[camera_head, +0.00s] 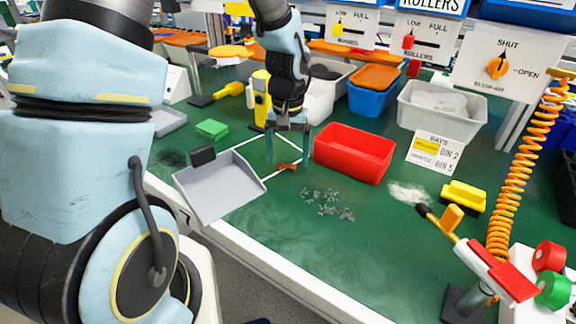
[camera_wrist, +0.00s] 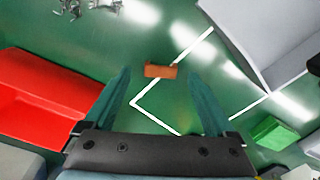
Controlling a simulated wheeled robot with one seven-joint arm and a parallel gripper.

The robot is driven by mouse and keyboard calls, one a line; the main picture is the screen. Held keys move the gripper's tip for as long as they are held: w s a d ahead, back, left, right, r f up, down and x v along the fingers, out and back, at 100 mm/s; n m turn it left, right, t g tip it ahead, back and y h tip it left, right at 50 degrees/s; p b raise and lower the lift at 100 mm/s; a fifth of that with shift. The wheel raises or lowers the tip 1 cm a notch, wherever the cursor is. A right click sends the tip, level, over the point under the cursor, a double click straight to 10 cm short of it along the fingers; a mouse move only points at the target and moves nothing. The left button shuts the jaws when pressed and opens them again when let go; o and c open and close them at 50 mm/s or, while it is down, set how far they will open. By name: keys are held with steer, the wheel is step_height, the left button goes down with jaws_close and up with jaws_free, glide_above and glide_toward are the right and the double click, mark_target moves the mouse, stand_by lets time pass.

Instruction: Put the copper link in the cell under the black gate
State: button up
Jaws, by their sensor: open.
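The height of the fingertips above the table is hard to tell. I cannot make out a black gate or a cell under it in either view.
A red bin (camera_head: 352,153) stands close right of my gripper, a grey dustpan-like tray (camera_head: 218,188) to the left. Small metal bits (camera_head: 328,203) lie in front.

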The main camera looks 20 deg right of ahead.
steer(key=shift+f, duration=0.9)
jaws_close()
